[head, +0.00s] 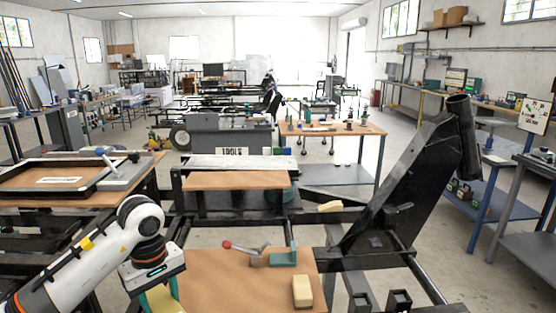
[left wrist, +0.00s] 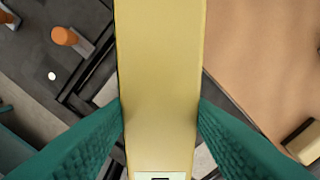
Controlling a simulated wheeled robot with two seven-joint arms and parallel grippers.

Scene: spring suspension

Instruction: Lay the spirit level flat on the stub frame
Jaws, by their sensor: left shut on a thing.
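The yellow spirit level (left wrist: 160,70) runs lengthwise up the left wrist view, with a pale vial window at its near end. My left gripper (left wrist: 160,125) is shut on it, one teal finger on each side. In the head view the level (head: 160,300) shows only in part at the bottom edge, below my left gripper (head: 153,296). It is held left of the front brown board. A black frame of rails and a tall slanted plate (head: 400,185) stands right of centre; I cannot tell which part is the stub frame. My right gripper is not in view.
The brown board (head: 215,278) carries a yellow block (head: 302,291), a red-knobbed lever (head: 245,250) and a teal bracket (head: 285,257). Another yellow block (head: 330,206) sits on the black frame. A bench with a black tray (head: 60,196) stands at left.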

